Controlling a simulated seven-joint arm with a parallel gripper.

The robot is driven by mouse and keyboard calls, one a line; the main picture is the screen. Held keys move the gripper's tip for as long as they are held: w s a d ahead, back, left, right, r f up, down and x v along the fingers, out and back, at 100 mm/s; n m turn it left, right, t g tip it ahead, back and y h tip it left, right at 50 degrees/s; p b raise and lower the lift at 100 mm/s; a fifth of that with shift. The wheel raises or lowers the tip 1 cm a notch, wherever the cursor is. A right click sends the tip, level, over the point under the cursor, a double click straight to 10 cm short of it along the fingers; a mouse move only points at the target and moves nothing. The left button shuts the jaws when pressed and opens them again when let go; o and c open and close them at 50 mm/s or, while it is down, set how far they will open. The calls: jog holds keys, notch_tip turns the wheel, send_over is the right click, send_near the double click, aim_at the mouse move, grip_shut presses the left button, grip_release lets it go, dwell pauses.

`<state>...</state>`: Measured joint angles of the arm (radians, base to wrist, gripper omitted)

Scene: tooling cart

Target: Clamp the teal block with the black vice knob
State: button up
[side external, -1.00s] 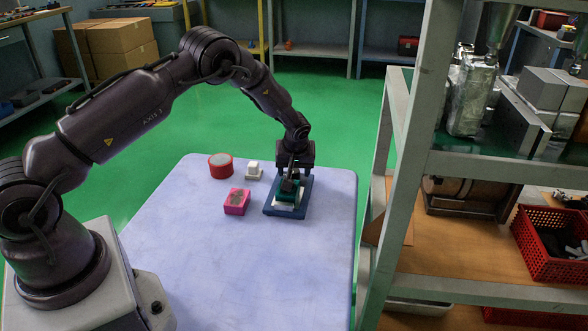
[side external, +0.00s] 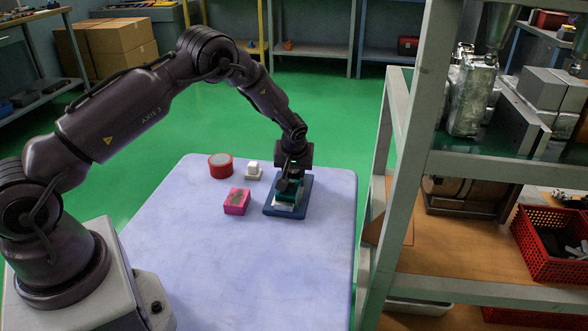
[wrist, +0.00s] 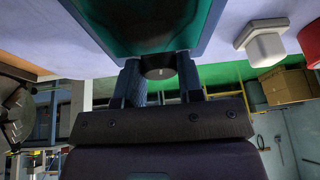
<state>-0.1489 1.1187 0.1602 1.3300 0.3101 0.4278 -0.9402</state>
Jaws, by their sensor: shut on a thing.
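The blue vice (side external: 273,209) sits at the right of the cart top, with the teal block (side external: 289,197) in it. In the wrist view, the teal block (wrist: 140,28) fills the top, framed by the vice's blue edge (wrist: 212,22). The black vice knob (wrist: 158,68) shows between the fingers of my gripper (wrist: 161,78), which is shut on it. In the side view, my gripper (side external: 290,182) reaches down at the vice from the far side and hides the knob. Whether the jaws press on the block cannot be told.
A pink block (side external: 237,201) lies left of the vice. A red round tin (side external: 220,165) and a white knobbed piece (side external: 253,171) stand behind it. A grey shelf post (side external: 416,130) rises to the right of the cart. The cart's front half (side external: 240,275) is clear.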

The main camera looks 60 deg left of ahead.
jog(key=shift+m+t+h, duration=0.5)
jog(key=shift+m+h, duration=0.2)
jog(key=shift+m, duration=1.6)
jog(key=o, duration=0.9)
jog(key=shift+r, duration=0.1)
jog(key=v, duration=1.2)
jog(key=shift+s+r, duration=0.3)
jog(key=shift+s, duration=0.05)
jog(key=shift+o, duration=0.2)
jog(key=shift+a, duration=0.1)
